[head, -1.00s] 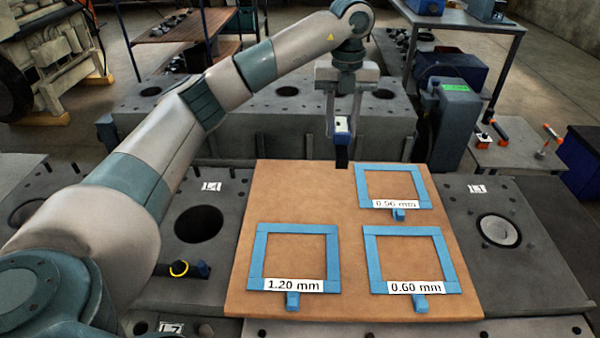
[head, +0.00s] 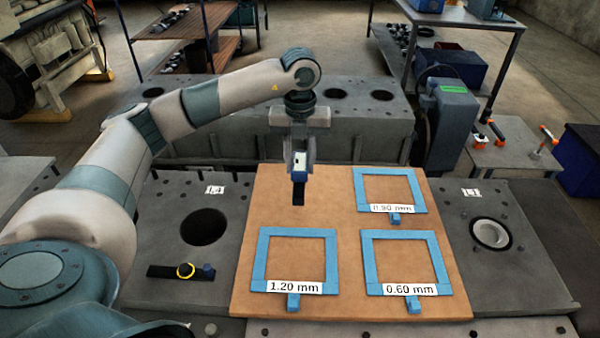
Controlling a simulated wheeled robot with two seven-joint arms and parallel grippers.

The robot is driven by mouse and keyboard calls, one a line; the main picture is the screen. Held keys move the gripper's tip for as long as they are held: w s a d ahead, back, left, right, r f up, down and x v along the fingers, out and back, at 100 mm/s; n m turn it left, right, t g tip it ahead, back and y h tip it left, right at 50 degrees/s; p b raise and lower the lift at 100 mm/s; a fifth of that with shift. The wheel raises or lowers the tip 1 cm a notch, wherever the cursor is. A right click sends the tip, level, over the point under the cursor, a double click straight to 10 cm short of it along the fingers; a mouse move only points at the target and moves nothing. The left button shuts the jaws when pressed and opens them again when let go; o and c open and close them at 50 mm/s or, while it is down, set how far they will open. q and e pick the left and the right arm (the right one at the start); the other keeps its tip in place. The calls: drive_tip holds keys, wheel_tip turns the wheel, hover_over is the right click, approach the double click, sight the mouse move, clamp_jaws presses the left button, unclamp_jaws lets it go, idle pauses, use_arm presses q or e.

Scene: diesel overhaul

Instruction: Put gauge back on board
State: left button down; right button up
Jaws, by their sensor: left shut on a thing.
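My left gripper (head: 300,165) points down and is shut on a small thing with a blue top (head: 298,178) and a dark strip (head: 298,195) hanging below. I take this for the gauge; most of it is hidden by the jaws. It is over the upper left of the brown board (head: 345,215), above the frame labelled 1.20 mm; I cannot tell whether it touches the board. The board carries three blue square frames: 1.20 mm (head: 329,262), 0.60 mm (head: 440,262) and one seemingly labelled 0.90 mm (head: 419,190). My right gripper is not in view.
A grey machine with a green display (head: 453,120) stands behind the board's right side. A tool table (head: 510,150) is farther right.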

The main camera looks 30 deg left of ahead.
use_arm(q)
drive_tip(key=shift+f+p, duration=0.35)
wheel_tip(320, 180, down, 3)
drive_tip(key=shift+r+p, duration=0.15)
drive_tip(key=shift+p, duration=0.65)
drive_tip(key=shift+f, duration=0.25)
drive_tip(key=shift+f, duration=0.15)
drive_tip(key=c, duration=1.3)
unclamp_jaws()
drive_tip(key=shift+o, duration=0.2)
drive_tip(key=shift+r, duration=0.2)
